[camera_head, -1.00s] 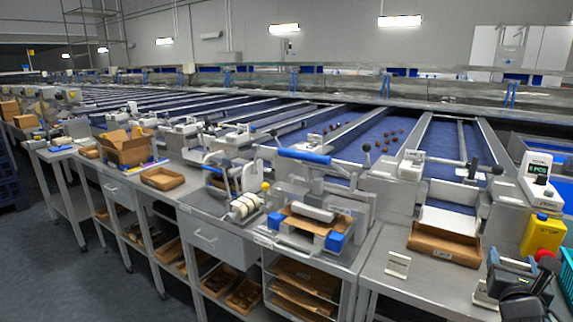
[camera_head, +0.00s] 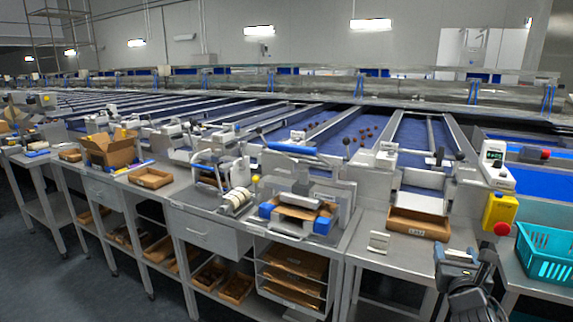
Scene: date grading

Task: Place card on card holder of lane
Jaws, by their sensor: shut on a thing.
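My gripper (camera_head: 456,258) is at the lower right, seen from behind, above the front of the steel table. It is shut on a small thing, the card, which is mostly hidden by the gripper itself. A small pale card holder (camera_head: 378,242) stands on the table to the left of my gripper, apart from it. Other white holders with dark labels sit at the lane ends, such as one (camera_head: 386,159) on the rail beside the lane (camera_head: 365,133) with dates.
A cardboard tray (camera_head: 418,224) lies behind my gripper. A yellow stop box (camera_head: 499,213) with a red button and a teal basket (camera_head: 548,254) stand to the right. A sealing machine (camera_head: 300,208) is to the left. Bare tabletop lies around the card holder.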

